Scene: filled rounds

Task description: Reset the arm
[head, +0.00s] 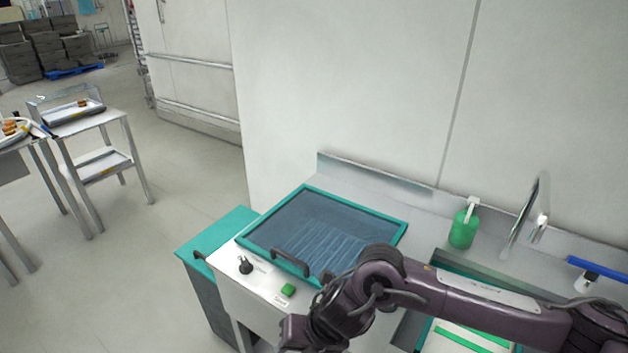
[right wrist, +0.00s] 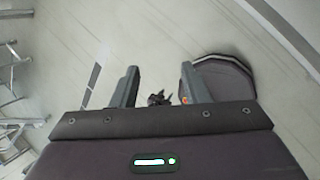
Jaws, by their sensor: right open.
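My right arm (head: 460,305) comes in from the right in the head view and reaches across the front of the counter. Its wrist end is at the bottom edge of that view, and the fingers are not clearly visible there. In the right wrist view my right gripper (right wrist: 159,82) is open, with its two dark fingers apart and nothing held between them. Pale floor shows beyond the fingers. My left gripper is not in view.
A teal-framed machine with a dark lid (head: 322,230), a black knob (head: 245,265) and a green button (head: 288,290) stands beside my arm. A green soap bottle (head: 463,228), a tap (head: 538,205) and a sink are to the right. Steel carts (head: 90,125) stand far left.

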